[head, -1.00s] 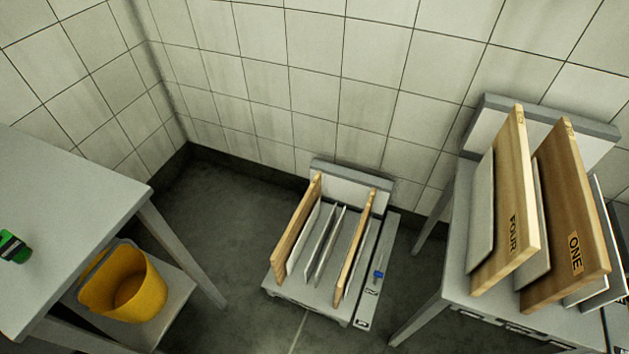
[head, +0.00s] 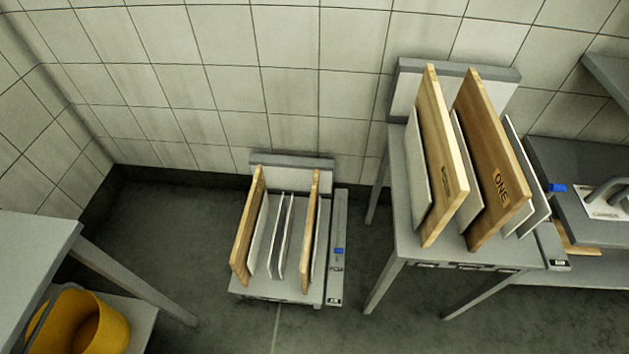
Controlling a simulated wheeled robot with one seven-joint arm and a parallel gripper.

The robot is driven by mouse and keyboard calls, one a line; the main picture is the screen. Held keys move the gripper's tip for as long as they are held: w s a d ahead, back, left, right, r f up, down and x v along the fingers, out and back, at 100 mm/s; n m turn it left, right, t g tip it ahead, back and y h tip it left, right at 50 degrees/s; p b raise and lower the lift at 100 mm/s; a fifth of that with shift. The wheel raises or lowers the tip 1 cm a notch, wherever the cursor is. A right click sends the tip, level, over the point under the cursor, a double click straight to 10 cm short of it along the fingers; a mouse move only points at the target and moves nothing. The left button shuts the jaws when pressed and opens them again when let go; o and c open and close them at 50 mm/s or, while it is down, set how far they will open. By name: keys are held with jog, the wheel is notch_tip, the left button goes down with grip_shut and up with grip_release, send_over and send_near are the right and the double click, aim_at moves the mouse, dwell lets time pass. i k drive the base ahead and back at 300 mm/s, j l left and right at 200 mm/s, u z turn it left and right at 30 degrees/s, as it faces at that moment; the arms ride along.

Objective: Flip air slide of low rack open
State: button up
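The low rack (head: 272,293) stands on the floor against the tiled wall, left of the tall rack. It holds upright boards, a wooden one at each side and thin pale ones between. A narrow grey strip (head: 340,215) runs along the rack's right side. A small blue slide (head: 339,251) sits about midway along this strip, with small dark labels nearer the front. The slide is too small to tell whether it is open or shut. My gripper is not in view.
A tall rack (head: 399,222) with wooden and pale boards stands right of the low rack. A grey bench (head: 590,270) is at the far right. A grey table (head: 30,245) and yellow bucket (head: 100,325) are at left. The floor between is clear.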

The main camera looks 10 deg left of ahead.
aim_at(338, 250)
jog(key=i+j, duration=0.8)
